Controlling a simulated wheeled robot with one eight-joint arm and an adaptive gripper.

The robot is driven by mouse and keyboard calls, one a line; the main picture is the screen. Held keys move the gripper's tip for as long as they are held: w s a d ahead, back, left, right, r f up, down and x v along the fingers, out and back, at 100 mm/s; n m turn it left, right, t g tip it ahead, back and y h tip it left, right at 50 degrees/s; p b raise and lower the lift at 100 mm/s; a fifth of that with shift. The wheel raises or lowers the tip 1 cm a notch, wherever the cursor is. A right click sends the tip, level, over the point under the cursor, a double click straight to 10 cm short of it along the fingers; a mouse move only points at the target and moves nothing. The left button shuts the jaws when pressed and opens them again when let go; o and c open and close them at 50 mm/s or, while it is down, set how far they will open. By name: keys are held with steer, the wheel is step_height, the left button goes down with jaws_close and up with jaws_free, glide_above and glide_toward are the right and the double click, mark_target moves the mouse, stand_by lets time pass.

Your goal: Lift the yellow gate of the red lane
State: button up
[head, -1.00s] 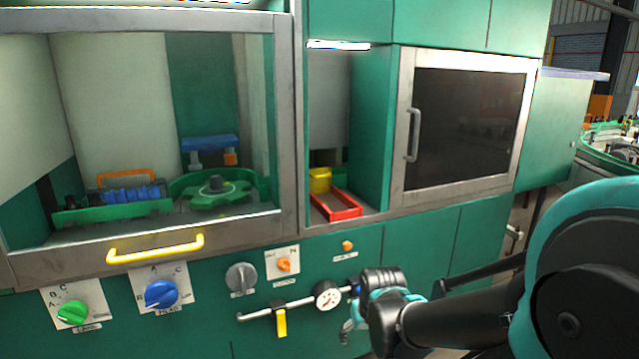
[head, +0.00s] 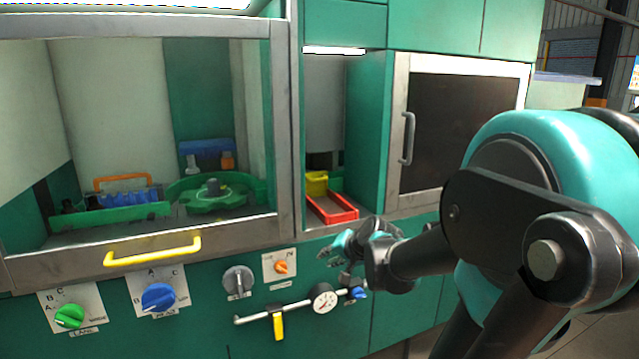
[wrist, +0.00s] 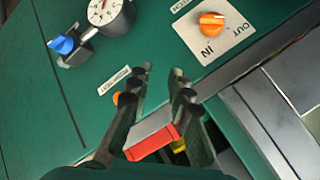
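The red lane (head: 332,210) is a shallow red tray running out of the narrow bay in the machine's middle. The yellow gate (head: 316,183) stands at its inner end and looks lowered. In the wrist view, part of the red lane (wrist: 152,143) and a sliver of the yellow gate (wrist: 178,146) show behind my fingers; the rest is hidden. My gripper (head: 338,247) is in front of the panel, just below and right of the lane's front end. Its fingers (wrist: 162,76) are apart with nothing between them in the wrist view.
An orange IN/OUT knob (head: 281,268), a gauge (head: 324,298) and a pipe with a yellow lever (head: 278,326) sit below the bay. A closed dark-windowed door (head: 408,138) is on the right. A yellow-handled glass window (head: 152,251) is on the left.

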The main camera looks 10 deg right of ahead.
steer(key=w+d+r+m+t, duration=0.2)
steer(key=w+r+m+t, duration=0.15)
steer(key=w+r, duration=0.4)
steer(key=m+t, duration=0.3)
steer(key=m, duration=0.3)
glide_toward(320, 180)
steer(key=shift+n+g, duration=0.25)
steer(key=shift+g, duration=0.1)
steer(key=x, duration=1)
steer(key=shift+w+r, duration=0.15)
steer(key=shift+w, duration=0.15)
steer(key=shift+c, duration=0.2)
jaws_close()
